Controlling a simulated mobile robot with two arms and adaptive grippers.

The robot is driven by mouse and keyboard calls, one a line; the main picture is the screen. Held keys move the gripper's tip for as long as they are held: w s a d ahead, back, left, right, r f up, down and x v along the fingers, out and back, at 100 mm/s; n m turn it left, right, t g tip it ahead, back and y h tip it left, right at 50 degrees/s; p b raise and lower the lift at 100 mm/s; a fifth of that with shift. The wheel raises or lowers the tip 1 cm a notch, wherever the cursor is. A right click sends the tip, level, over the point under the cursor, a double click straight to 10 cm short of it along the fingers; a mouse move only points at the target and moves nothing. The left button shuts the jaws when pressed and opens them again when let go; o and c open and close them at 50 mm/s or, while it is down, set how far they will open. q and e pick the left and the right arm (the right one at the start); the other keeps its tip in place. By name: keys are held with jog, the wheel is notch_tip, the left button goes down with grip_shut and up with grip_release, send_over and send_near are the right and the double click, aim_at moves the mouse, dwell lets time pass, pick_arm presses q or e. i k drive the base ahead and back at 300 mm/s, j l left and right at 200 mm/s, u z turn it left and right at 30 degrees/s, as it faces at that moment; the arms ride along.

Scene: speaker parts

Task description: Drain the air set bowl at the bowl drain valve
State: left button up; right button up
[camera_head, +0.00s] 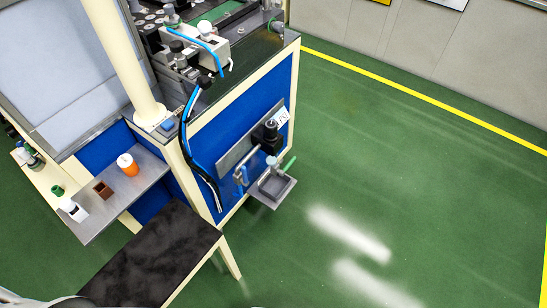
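What looks like the air set (268,134) is a black-topped unit on a grey plate on the machine's blue side panel. Below it is a small grey fitting (271,162), which may be the bowl with its drain valve; it is too small to tell. A green lever or tube (289,165) sticks out to its right. A small grey tray (267,199) juts from the panel beneath. Neither of my grippers shows in the head view.
A dark-topped bench (155,262) stands in front of the machine (250,95). A grey shelf (97,222) at left holds an orange-and-white bottle (128,165), a brown box (103,189) and a white item (73,209). Blue and black hoses (187,130) hang at the corner. Green floor (400,160) lies clear at right.

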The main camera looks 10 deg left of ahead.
aim_at(288, 165)
jog(key=z, duration=0.45)
jog(key=i+z, duration=0.3)
jog(key=i, duration=2.6)
jog(key=i+l+u, duration=0.2)
jog(key=i, duration=0.25)
jog(key=i+u, duration=0.2)
jog(key=i, duration=0.3)
jog(key=i+l+u, duration=0.2)
jog(key=i, duration=0.25)
jog(key=l+u, duration=0.1)
jog(key=u, duration=1.95)
